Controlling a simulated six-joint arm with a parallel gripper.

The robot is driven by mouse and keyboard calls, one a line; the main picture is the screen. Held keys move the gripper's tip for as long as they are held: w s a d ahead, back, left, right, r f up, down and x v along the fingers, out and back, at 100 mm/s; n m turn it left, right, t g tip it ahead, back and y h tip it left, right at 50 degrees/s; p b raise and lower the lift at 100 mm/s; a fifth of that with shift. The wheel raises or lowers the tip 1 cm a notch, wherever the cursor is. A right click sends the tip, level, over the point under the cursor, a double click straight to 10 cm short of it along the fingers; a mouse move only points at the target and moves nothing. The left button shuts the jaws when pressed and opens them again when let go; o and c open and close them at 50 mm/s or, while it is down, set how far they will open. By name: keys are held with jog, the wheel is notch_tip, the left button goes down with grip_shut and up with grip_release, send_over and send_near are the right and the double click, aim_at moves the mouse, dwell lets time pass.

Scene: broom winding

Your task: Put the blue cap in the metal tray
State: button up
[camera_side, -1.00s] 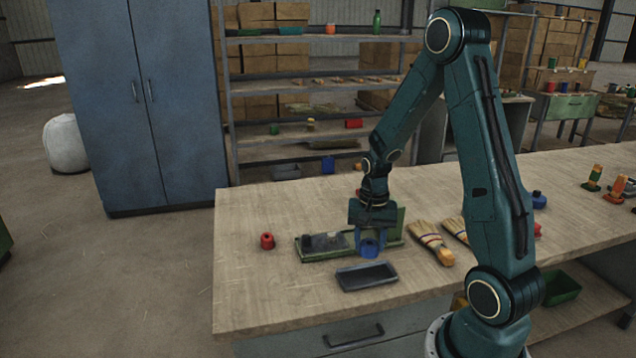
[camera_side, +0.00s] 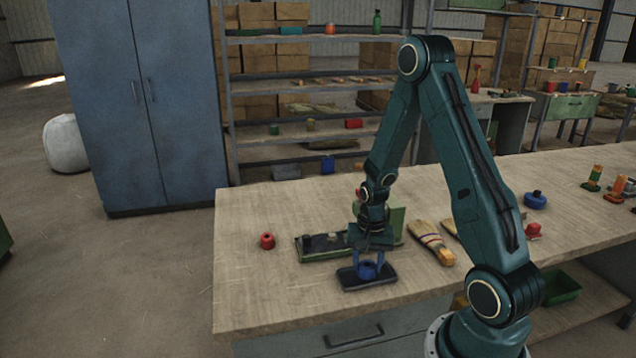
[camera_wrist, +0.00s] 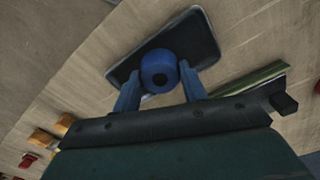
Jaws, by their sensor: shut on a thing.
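The blue cap (camera_side: 368,269) is between the fingers of my gripper (camera_side: 369,262), which is shut on it. In the side view the cap is over the dark metal tray (camera_side: 350,282), at its right part. The wrist view shows the round blue cap (camera_wrist: 158,72) with a dark hole, held between two blue fingers (camera_wrist: 160,84). The shallow rectangular tray (camera_wrist: 205,38) lies behind it there. I cannot tell whether the cap touches the tray floor.
A green tray (camera_side: 311,256) with small dark and grey pieces sits just behind the metal tray. A red cap (camera_side: 267,241) stands to the left. Brushes (camera_side: 432,243) lie to the right. The front left of the wooden table (camera_side: 270,295) is clear.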

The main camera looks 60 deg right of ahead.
aim_at(368, 264)
jog(key=shift+f, duration=0.4)
jog(key=o, duration=1)
jog(key=shift+f, duration=0.1)
jog(key=shift+r, duration=0.2)
jog(key=shift+r, duration=5.95)
